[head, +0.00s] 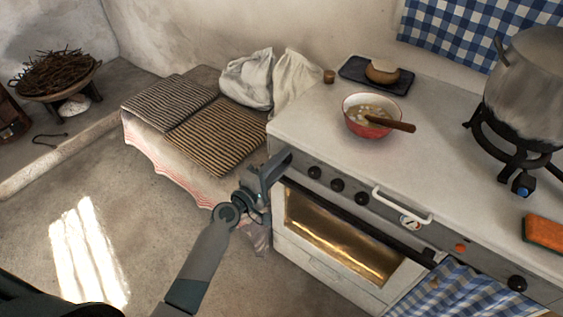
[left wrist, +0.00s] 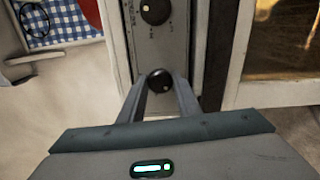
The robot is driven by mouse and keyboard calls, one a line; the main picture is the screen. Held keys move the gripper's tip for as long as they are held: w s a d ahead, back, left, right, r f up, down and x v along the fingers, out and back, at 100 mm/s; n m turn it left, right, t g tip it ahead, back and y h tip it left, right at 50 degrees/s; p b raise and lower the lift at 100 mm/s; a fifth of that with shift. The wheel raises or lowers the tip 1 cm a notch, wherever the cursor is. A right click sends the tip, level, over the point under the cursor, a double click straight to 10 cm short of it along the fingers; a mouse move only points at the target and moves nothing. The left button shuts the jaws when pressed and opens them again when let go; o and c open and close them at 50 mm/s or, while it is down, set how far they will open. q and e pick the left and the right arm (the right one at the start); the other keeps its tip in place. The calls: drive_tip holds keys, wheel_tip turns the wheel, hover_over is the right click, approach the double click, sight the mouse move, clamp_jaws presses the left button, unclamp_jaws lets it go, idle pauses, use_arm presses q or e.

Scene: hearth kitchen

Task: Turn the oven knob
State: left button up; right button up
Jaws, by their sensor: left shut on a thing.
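The white oven (head: 310,262) has a grey front panel with a row of black knobs, among them a free knob (head: 314,172) just right of my left gripper. My left gripper (head: 283,160) is at the left end of this panel. In the left wrist view, its two fingers (left wrist: 160,90) are shut on a round black knob (left wrist: 160,80), one on each side. In the head view the gripper hides this knob. Another black knob (left wrist: 155,11) with a pale mark sits above it in the left wrist view. My right gripper is not in view.
A white towel bar (head: 402,205) sticks out from the panel, and a dark oven handle (head: 350,225) runs below. A red bowl (head: 370,128) with a wooden spoon and a large pot (head: 530,90) stand on top. A cushioned bench (head: 200,160) is close on the left.

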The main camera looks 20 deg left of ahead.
use_arm(q)
drive_tip(key=o, duration=1.1)
drive_tip(key=shift+c, duration=0.2)
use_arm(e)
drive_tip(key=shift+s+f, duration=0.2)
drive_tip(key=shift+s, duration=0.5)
use_arm(q)
drive_tip(key=b+v, duration=0.3)
drive_tip(key=v, duration=1.4)
drive_tip(key=shift+s+b, duration=0.2)
drive_tip(key=shift+b, duration=0.15)
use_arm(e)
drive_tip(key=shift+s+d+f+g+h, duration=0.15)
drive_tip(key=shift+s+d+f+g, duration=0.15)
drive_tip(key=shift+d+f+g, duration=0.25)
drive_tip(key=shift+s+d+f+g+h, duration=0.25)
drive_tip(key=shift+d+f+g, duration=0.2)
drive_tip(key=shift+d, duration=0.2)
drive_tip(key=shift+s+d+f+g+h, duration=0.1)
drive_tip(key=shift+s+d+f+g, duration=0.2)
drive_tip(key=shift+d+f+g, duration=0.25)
use_arm(q)
drive_tip(key=shift+a, duration=0.1)
